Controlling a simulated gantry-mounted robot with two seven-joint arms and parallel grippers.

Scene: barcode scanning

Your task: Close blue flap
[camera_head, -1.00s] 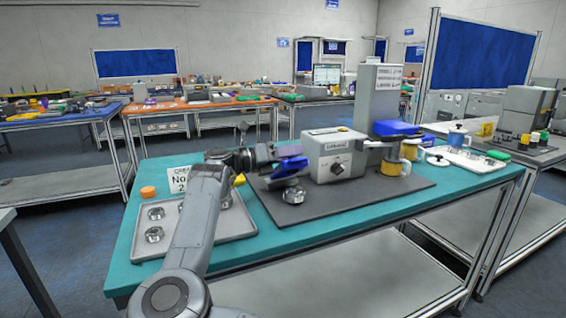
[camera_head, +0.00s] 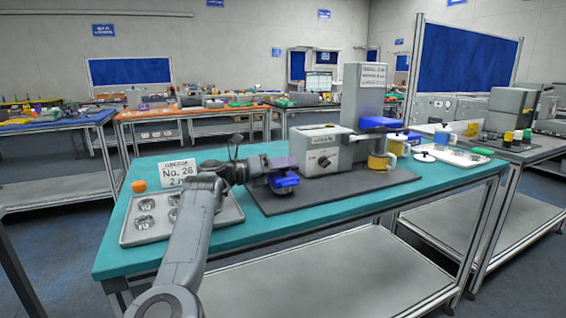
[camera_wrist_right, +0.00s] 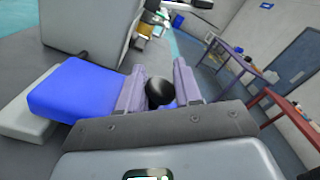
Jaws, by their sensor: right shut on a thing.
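The blue flap (camera_head: 285,183) sits low at the left of the grey machine (camera_head: 320,152). In the right wrist view the blue flap (camera_wrist_right: 75,90) lies roughly level over a grey base, just left of the fingers. My right gripper (camera_head: 279,163) is at the flap's upper side. In the wrist view the right gripper (camera_wrist_right: 159,88) is shut on a round black knob (camera_wrist_right: 160,93) beside the flap. Whether the flap rests fully down on its base is hard to tell. My left gripper is not in view.
A metal tray (camera_head: 140,236) with several round parts lies at the left, with an orange cap (camera_head: 139,186) and a sign (camera_head: 178,172) behind it. A yellow-banded cup (camera_head: 377,163) stands right of the machine. The teal table's (camera_head: 240,235) front edge is clear.

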